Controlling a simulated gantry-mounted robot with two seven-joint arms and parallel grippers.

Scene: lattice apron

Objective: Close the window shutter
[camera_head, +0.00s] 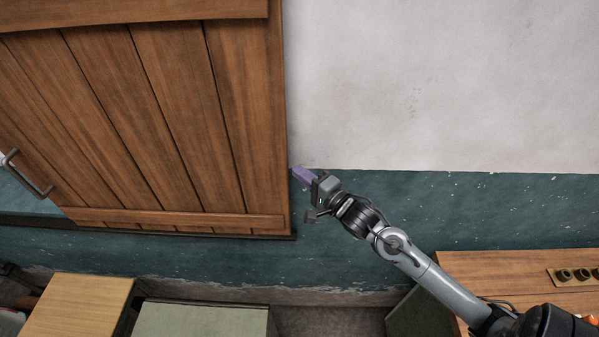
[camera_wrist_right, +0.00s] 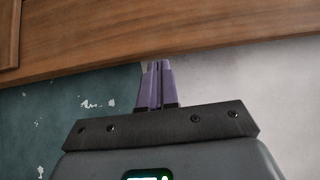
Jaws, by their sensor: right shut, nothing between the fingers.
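The brown plank window shutter (camera_head: 160,125) fills the upper left of the head view. Its dark grey bar handle (camera_head: 28,175) is at the far left, near the shutter's left edge. I cannot tell how far the shutter is swung. My right gripper (camera_head: 297,172) has purple fingers pressed together with nothing between them. The fingertips are close to the shutter's right edge. In the right wrist view the shut fingers (camera_wrist_right: 157,64) point at the wooden edge (camera_wrist_right: 180,38); whether they touch it I cannot tell. My left gripper is out of view.
The wall (camera_head: 430,80) is off-white above and teal below, and bare right of the shutter. A light wooden surface (camera_head: 78,306) and a green box (camera_head: 200,320) stand below the shutter. A wooden bench (camera_head: 490,272) with round dark pieces (camera_head: 572,275) is at lower right.

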